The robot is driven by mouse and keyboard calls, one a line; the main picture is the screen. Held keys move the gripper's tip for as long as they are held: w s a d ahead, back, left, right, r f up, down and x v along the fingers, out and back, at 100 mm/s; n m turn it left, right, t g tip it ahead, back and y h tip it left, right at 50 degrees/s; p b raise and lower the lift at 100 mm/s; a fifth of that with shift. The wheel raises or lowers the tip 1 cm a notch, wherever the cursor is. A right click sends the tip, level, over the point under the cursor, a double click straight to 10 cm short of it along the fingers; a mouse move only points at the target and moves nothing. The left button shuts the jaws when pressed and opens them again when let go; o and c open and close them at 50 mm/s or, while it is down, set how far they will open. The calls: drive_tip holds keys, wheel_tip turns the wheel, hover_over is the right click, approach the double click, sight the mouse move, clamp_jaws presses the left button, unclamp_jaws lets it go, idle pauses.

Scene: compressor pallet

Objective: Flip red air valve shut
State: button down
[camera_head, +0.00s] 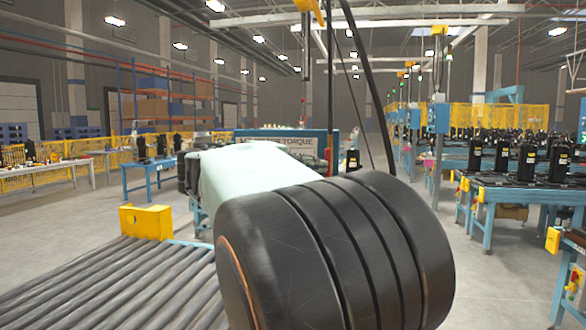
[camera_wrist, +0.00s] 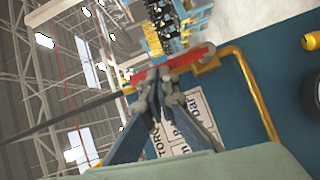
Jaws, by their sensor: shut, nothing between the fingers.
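The red air valve handle (camera_wrist: 187,61) is in the wrist view, a slanted red lever beside a yellow pipe (camera_wrist: 257,95). My gripper (camera_wrist: 154,76) is shut and empty, its fingertips right by the left part of the handle. I cannot tell whether they touch it. In the head view my own arm fills the middle, and the gripper and handle are hidden behind it.
A roller conveyor (camera_head: 110,285) with a yellow end block (camera_head: 146,222) lies at left. Blue workbenches (camera_head: 520,190) stand at right.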

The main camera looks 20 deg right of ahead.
drive_tip(key=shift+s+d+m+y, duration=0.15)
drive_tip(key=shift+d+m+y, duration=0.05)
drive_tip(key=shift+m+y, duration=0.1)
drive_tip(key=s+d+f+m+t+y+b, duration=0.2)
drive_tip(key=s+d+f+m+y+b, duration=0.1)
drive_tip(key=d+m+y+b, duration=0.3)
drive_tip(key=s+d+m+y, duration=0.1)
drive_tip(key=m+y, duration=0.1)
drive_tip(key=m, duration=0.1)
drive_tip(key=shift+s+f+t+y, duration=0.3)
idle(0.9)
drive_tip(key=shift+s+f, duration=0.1)
drive_tip(key=shift+f, duration=0.1)
idle(0.8)
drive_tip(key=shift+r, duration=0.15)
